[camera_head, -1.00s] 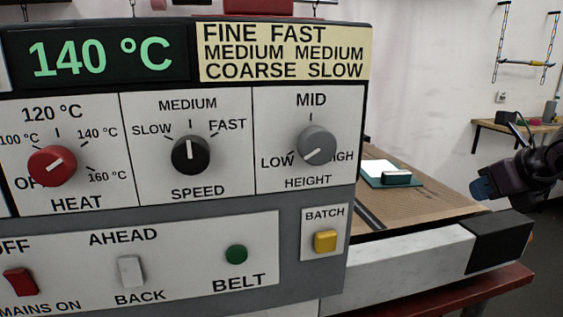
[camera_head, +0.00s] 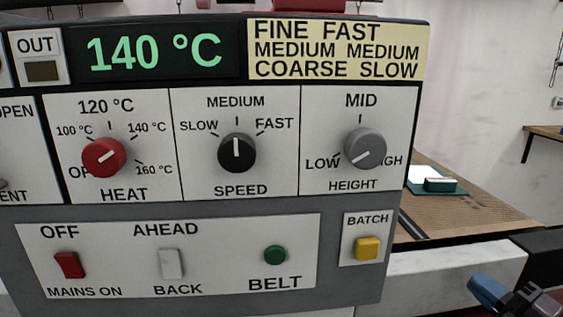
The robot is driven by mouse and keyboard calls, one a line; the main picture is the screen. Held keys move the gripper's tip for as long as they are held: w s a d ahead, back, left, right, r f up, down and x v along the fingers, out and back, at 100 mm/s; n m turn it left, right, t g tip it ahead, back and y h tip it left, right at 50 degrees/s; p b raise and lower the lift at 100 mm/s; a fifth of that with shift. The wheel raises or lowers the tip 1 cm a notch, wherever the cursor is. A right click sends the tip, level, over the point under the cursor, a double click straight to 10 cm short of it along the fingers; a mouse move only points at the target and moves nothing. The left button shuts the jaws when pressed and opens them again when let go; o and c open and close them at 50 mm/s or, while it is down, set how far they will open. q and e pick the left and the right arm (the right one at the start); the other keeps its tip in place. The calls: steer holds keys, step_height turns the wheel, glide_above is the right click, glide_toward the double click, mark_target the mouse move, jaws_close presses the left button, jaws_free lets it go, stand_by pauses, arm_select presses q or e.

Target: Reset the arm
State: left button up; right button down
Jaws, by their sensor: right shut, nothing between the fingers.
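My right gripper (camera_head: 484,291) is at the lower right corner of the head view, beside the machine panel and clear of its controls. Its blue fingertips are shut with nothing between them. The arm behind it is cut off by the frame's edge. My left gripper is out of view. The control panel (camera_head: 200,212) fills most of the view. It has a red heat knob (camera_head: 104,157), a black speed knob (camera_head: 236,153) and a grey height knob (camera_head: 364,149). The height knob's mark points toward LOW. The display (camera_head: 160,50) reads 140 °C.
Below the knobs are a red mains switch (camera_head: 69,265), a white ahead/back switch (camera_head: 171,264), a green belt button (camera_head: 275,255) and a yellow batch button (camera_head: 367,248). A brown belt (camera_head: 450,209) with a teal pad (camera_head: 420,180) lies to the right. A wooden shelf (camera_head: 545,133) is behind.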

steer(key=s+a+f+m+g+h, duration=0.1)
steer(key=s+f+m+g+h, duration=0.15)
steer(key=s+f+m, duration=0.5)
steer(key=s+a+f+m+g+h, duration=0.2)
steer(key=s+f+m+h, duration=0.15)
steer(key=f, duration=0.75)
steer(key=s+a+f+m+g, duration=0.2)
steer(key=s+a+f+m, duration=0.2)
steer(key=s, duration=0.4)
steer(key=s+a+f+m+g, duration=0.2)
steer(key=s+a+f+m, duration=0.15)
steer(key=s, duration=0.45)
arm_select(q)
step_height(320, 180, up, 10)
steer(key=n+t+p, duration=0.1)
steer(key=p, duration=1.3)
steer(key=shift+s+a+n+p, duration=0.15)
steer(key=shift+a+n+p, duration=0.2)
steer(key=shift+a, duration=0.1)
arm_select(e)
step_height(320, 180, up, 10)
steer(key=d+m, duration=0.1)
steer(key=shift+s+d+f+t+h, duration=0.15)
steer(key=shift+s+t+h, duration=0.25)
steer(key=shift+s+t, duration=0.05)
steer(key=shift+f, duration=0.1)
